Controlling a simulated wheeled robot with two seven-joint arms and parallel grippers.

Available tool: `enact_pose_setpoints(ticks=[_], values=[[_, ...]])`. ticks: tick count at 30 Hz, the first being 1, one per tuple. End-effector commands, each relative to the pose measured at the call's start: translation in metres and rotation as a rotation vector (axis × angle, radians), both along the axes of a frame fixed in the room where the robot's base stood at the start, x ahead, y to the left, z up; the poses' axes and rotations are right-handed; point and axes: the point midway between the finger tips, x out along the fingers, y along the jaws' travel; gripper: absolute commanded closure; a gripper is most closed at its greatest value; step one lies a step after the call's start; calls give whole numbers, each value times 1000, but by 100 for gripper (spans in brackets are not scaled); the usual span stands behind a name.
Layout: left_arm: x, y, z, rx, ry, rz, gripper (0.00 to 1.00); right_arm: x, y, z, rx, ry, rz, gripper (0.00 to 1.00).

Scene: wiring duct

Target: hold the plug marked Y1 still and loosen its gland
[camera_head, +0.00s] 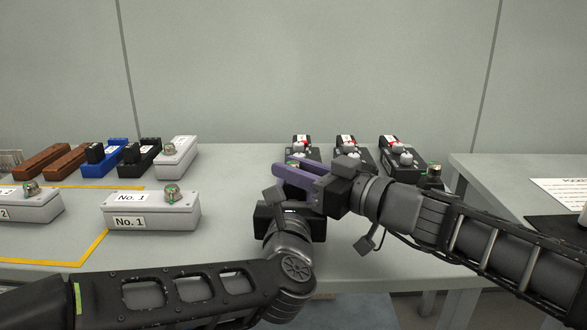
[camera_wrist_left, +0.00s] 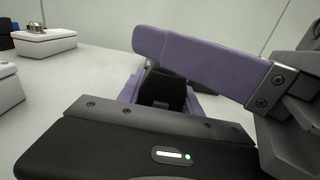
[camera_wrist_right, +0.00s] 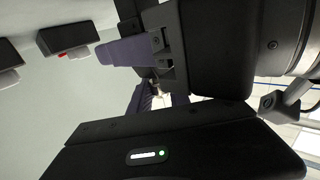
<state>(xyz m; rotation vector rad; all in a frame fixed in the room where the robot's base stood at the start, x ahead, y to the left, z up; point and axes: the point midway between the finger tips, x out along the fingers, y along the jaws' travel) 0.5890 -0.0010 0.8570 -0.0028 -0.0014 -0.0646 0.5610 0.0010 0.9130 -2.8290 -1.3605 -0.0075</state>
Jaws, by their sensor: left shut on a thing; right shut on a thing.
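My right gripper (camera_head: 297,178) has purple fingers and reaches in from the right, over the table's near middle. My left gripper (camera_wrist_left: 163,102) comes from below. Its body shows in the head view, but its fingertips are hidden there behind the right gripper. In the left wrist view its purple fingers are shut on a black block (camera_wrist_left: 160,90), apparently the plug; no Y1 mark is readable. A right gripper finger crosses just above the block. In the right wrist view, a small metallic part, apparently the gland (camera_wrist_right: 158,96), shows between the right gripper's shut fingers, mostly hidden.
Black units with red-and-white tops (camera_head: 396,157) stand behind the grippers. Grey box No. 1 (camera_head: 150,213) and another grey box (camera_head: 30,205) stand at the left, near yellow tape. Brown, blue, black and grey blocks (camera_head: 90,160) line the back left. Another table (camera_head: 490,175) is at the right.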

Motion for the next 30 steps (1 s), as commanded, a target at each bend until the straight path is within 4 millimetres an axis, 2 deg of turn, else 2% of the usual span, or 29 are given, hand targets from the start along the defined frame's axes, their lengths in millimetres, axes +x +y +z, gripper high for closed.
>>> enact_pose_setpoints(ticks=[15,30], values=[[-1,-2,-2,5,4,-4,100,1,-2,1,0,0,310,100],[-1,-1,-2,5,4,-4,100,0,-2,0,-3,3,348,100]])
